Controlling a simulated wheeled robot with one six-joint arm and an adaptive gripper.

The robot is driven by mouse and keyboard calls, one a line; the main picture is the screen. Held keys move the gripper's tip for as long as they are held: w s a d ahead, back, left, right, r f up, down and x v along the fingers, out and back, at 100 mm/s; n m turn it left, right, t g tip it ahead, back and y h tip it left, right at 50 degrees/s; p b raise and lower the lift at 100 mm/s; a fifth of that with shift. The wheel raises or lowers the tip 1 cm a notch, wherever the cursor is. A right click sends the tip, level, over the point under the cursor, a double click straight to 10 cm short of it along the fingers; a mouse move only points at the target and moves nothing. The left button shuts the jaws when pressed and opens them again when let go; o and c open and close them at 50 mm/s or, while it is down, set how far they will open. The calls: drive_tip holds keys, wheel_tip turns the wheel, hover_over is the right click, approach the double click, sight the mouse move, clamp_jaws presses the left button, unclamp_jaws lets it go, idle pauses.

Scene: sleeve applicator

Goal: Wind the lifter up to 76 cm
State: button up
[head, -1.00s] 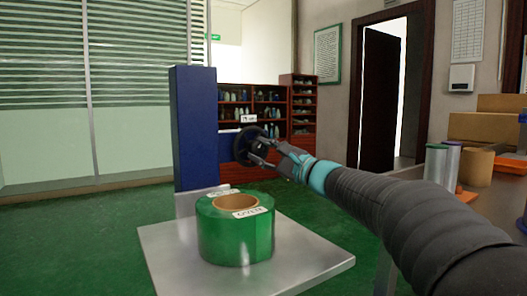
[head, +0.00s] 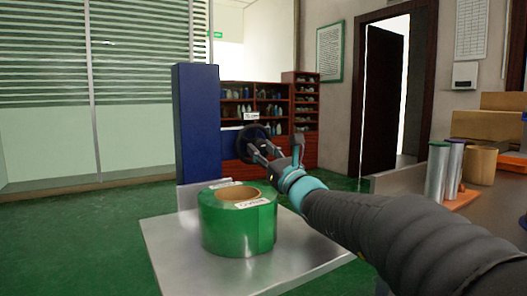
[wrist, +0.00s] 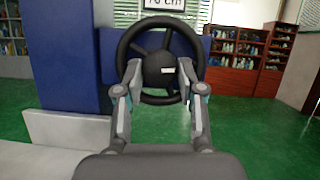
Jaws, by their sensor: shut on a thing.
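The lifter has a blue column (head: 197,125) and a flat grey plate (head: 310,250) low in front of it. A green roll (head: 238,228) with a white label lies flat on the plate. A black handwheel (head: 246,138) with spokes is on the column's right side; it fills the upper middle of the wrist view (wrist: 125,48). My gripper (head: 264,148) is at the wheel, its fingers (wrist: 160,72) on either side of the hub and shut on it. A small white height sign (wrist: 163,4) above the wheel ends in "cm"; its digits are partly cut off.
A table (head: 415,180) at the right holds metal cylinders (head: 440,172), a tan roll (head: 479,165) and boxes (head: 490,125). Shelves with bottles (head: 262,100) stand behind the lifter. The green floor (head: 80,250) left of the plate is clear.

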drive_tip(key=shift+r+m+t+h, duration=0.15)
drive_tip(key=shift+m+t+h, duration=0.3)
drive_tip(key=shift+m, duration=0.45)
drive_tip(key=o, duration=1.1)
drive_tip(key=shift+o, duration=0.2)
drive_tip(key=shift+s+d+f, duration=0.2)
drive_tip(key=shift+s+d, duration=0.05)
drive_tip(key=shift+s, duration=0.1)
drive_tip(key=s+d, duration=0.6)
drive_tip(key=s, duration=0.4)
drive_tip(key=shift+d, duration=0.4)
drive_tip(key=shift+s+f, duration=0.1)
